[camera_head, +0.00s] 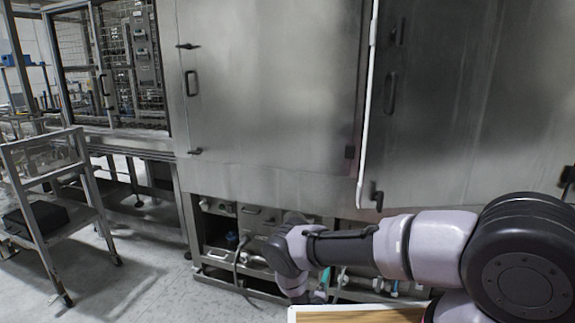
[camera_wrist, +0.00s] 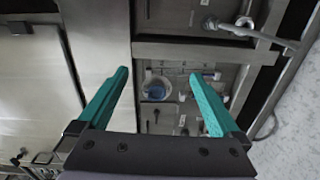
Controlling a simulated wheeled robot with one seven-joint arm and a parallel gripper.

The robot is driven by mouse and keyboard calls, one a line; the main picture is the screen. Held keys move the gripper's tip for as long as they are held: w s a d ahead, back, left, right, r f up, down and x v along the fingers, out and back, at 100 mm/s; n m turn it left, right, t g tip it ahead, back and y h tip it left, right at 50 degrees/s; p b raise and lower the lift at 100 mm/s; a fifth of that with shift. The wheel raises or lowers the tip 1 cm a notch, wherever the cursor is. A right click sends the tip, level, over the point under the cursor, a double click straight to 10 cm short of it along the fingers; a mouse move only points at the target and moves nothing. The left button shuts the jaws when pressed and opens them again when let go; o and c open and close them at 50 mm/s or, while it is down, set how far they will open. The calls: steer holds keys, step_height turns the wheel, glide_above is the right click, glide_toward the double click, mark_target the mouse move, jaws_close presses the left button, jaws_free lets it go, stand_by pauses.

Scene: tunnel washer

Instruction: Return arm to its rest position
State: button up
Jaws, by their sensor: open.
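My gripper (camera_wrist: 160,82) shows in the wrist view as two teal fingers set wide apart, with nothing between them. In the head view my arm reaches in from the right edge and bends down. A small teal part of my gripper (camera_head: 323,283) shows there, low in front of the washer's open lower bay. Most of the gripper is hidden behind my wrist.
The steel tunnel washer (camera_head: 270,90) fills the middle and right, with door handles on its front. Pipes and hoses sit in its lower bay (camera_head: 240,225). A metal cart (camera_head: 45,165) stands at left. A wood-topped surface (camera_head: 355,315) lies at the bottom edge. Floor at lower left is clear.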

steer(key=w+a+r+m+g+y, duration=0.1)
steer(key=w+r+m, duration=0.2)
steer(key=w+r, duration=0.35)
steer(key=w+a+r+m+g, duration=0.2)
steer(key=w+r+m, duration=0.15)
steer(key=r, duration=0.65)
steer(key=w+a+r+m+g+y, duration=0.1)
steer(key=w+r+m, duration=0.2)
steer(key=w+r, duration=0.45)
steer(key=s+d+r+m+g+y, duration=0.1)
steer(key=s+r+m+y, duration=0.1)
steer(key=r, duration=1.1)
steer(key=s+d+r+m+g+y, duration=0.1)
steer(key=s+r+m+y, duration=0.1)
steer(key=r, duration=1.1)
steer(key=s+d+r+m+g+y, duration=0.1)
steer(key=s+d+r, duration=0.2)
steer(key=s+r, duration=0.7)
steer(key=s+d+r+m+g+y, duration=0.15)
steer(key=s+d+r, duration=0.25)
steer(key=s+r, duration=0.6)
steer(key=s+d+m, duration=0.1)
steer(key=s+d, duration=0.1)
steer(key=s, duration=1)
steer(key=s+d+r+m, duration=0.1)
steer(key=s+d, duration=0.2)
steer(key=s, duration=0.9)
steer(key=shift+r+g+h, duration=0.3)
steer(key=shift+g+h, duration=0.05)
steer(key=shift+g, duration=0.1)
